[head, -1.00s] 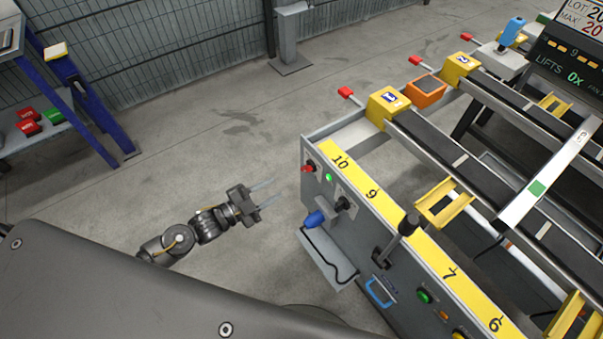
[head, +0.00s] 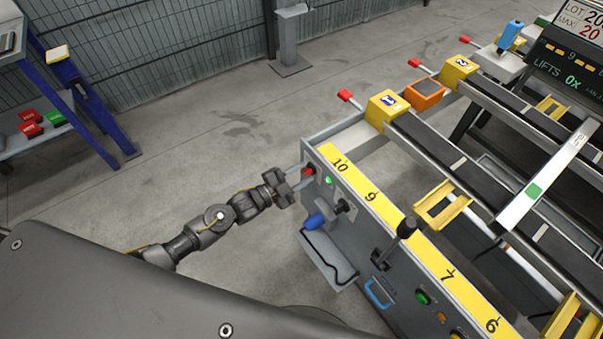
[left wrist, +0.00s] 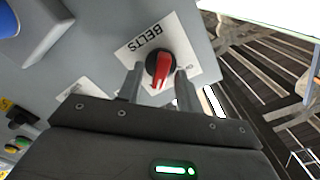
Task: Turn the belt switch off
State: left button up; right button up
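The belt switch (head: 308,171) is a red and black rotary knob on the end face of the grey runout table. In the left wrist view the knob (left wrist: 158,66) sits on a white plate marked BELTS (left wrist: 134,48), its red pointer aimed down in the picture. My left gripper (head: 302,178) is at the switch. In the left wrist view its two fingers (left wrist: 160,84) are apart, one on each side of the knob, with a narrow gap or light contact that I cannot tell apart. Some lettering on the plate is partly hidden by the right-hand finger. My right gripper is not in view.
A lit green button (head: 328,180), a black knob (head: 342,206) and a blue part (head: 315,220) are close by on the same panel. A tray (head: 328,258) juts out below. The floor left of the table is clear.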

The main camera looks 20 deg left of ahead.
pick_arm(q)
grip_shut()
dwell(0.3)
